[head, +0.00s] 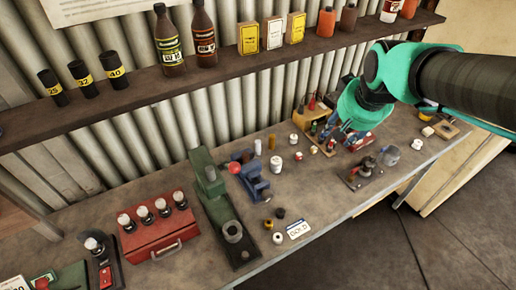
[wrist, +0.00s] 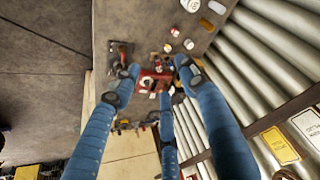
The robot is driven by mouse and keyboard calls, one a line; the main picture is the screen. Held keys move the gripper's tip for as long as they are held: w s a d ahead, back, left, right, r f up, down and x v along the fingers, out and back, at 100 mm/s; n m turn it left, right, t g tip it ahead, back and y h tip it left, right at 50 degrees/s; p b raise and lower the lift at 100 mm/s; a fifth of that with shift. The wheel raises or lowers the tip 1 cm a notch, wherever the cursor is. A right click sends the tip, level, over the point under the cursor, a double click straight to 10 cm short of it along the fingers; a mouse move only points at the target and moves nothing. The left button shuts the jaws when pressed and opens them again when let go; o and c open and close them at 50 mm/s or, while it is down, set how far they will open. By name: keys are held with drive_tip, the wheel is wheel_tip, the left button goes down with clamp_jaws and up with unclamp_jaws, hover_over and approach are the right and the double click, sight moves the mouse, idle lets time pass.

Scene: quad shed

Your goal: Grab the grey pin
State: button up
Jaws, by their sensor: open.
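My gripper (head: 340,136) hangs over the right part of the workbench, at the end of my green arm, its blue fingers pointing down. In the wrist view its fingers (wrist: 155,70) are spread apart with nothing between them. Beyond the fingertips lies a red block (wrist: 150,82) with small parts around it; a red block (head: 357,142) also shows beside the gripper in the head view. I cannot pick out a grey pin for certain. Small pins stand by a tan holder (head: 308,122), too small to tell their colours, and the fingers hide part of that area.
A dark shelf (head: 215,72) with bottles and boxes runs above the bench at the back, close to my arm. A green tool (head: 218,205), a blue vise (head: 255,185) and a red toolbox (head: 158,238) stand left. A dark metal fixture (head: 366,170) sits near the front edge.

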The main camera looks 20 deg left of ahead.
drive_tip(key=w+a+f+n, duration=0.2)
drive_tip(key=w+a+f, duration=0.65)
drive_tip(key=a, duration=0.45)
drive_tip(key=n+y, duration=0.1)
approach(258, 143)
wheel_tip(258, 143, up, 3)
drive_tip(key=shift+s+d+r+g, duration=0.15)
drive_tip(key=shift+d+g, duration=0.2)
drive_tip(key=shift+g, duration=0.05)
drive_tip(key=shift+b+x, duration=0.55)
drive_tip(key=shift+x, duration=3.75)
drive_tip(key=shift+d, duration=0.1)
drive_tip(key=shift+b+x, duration=0.5)
drive_tip(key=shift+x, duration=2.1)
